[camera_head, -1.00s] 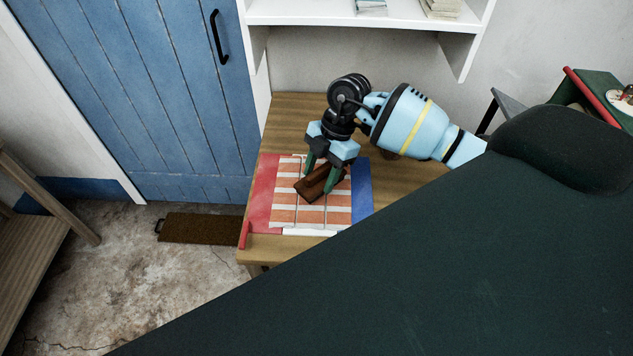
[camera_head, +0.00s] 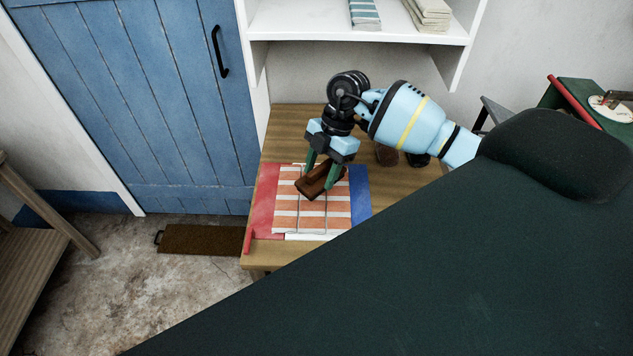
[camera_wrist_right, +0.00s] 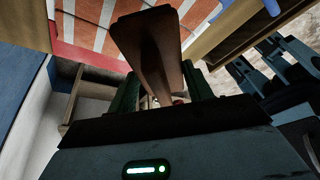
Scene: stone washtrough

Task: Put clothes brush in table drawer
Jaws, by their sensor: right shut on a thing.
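My right gripper (camera_head: 325,172) is shut on the brown wooden clothes brush (camera_head: 319,184). It holds the brush tilted above the orange-and-white striped cloth on the wooden table (camera_head: 300,117). In the right wrist view the brush (camera_wrist_right: 148,45) sticks out between the two green fingers. Part of the brush is hidden by the fingers. The table's front is mostly out of sight, and I cannot make out the drawer clearly in either view.
The striped cloth (camera_head: 286,212) lies on a red, white and blue piece. Dark brown items (camera_head: 388,156) stand behind my right forearm. A white shelf (camera_head: 300,25) hangs above the table. A blue door (camera_head: 160,100) and brown mat (camera_head: 200,239) are at left.

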